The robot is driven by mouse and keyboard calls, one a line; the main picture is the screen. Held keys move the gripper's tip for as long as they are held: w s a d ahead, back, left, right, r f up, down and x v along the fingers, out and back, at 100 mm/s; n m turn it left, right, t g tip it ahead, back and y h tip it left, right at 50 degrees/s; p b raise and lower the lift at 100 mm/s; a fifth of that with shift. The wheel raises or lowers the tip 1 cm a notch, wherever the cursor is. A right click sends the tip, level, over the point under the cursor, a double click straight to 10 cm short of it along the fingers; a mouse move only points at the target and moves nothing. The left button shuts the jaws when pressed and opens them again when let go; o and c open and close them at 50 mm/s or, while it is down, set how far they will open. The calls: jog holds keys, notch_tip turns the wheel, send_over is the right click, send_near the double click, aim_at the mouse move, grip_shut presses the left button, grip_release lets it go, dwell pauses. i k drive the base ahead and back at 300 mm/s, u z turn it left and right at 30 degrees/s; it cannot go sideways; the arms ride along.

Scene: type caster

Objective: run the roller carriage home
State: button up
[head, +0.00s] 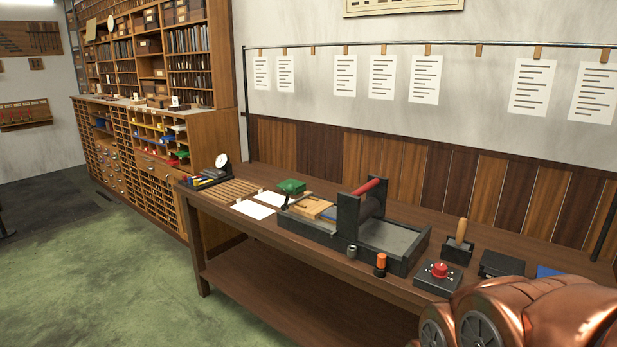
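The roller carriage (348,218) is a dark frame with upright side plates and a red bar across its top. It stands upright about midway along a dark, low-walled press bed (308,232) on the wooden bench. A grey flat surface (392,238) lies bare in the bed to the right of the carriage. A dark roller shows partly between the side plates. My gripper is not in view; only a copper-coloured part of my arm shows at the lower right.
A red-knobbed box (438,278), an orange-topped bottle (380,265) and a wooden-handled tool (459,240) stand near the bed's right end. A green-topped item (291,187) stands by its left end. Paper sheets (252,209) lie on the bench (275,257). Green floor in front is clear.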

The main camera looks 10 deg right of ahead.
aim_at(352, 213)
jog(key=u, duration=0.45)
jog(key=i, duration=1.7)
jog(key=u, duration=0.4)
